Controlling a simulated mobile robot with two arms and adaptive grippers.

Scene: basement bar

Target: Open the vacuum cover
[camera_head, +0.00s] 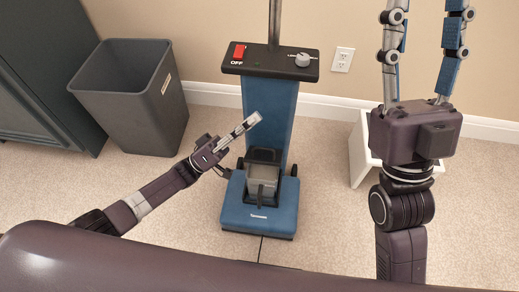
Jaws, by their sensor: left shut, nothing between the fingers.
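A blue upright vacuum (258,218) stands on the carpet near the wall, with a dark control panel marked OFF across its top. Its dark, partly see-through cover (262,172) sits low on the front, above the blue base; I cannot tell if it is ajar. My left gripper (255,119) reaches in from the left, its fingers together and empty, pointing up and right in front of the blue column, above the cover. Whether it touches the vacuum is unclear. My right gripper (426,20) points up at the right, fingers apart, tips cut off by the top edge, away from the vacuum.
A grey bin (150,105) stands left of the vacuum, beside a dark cabinet (35,85). A white stool-like object (360,150) is partly hidden behind my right arm. A wall outlet (343,59) is behind. Carpet in front of the vacuum is clear.

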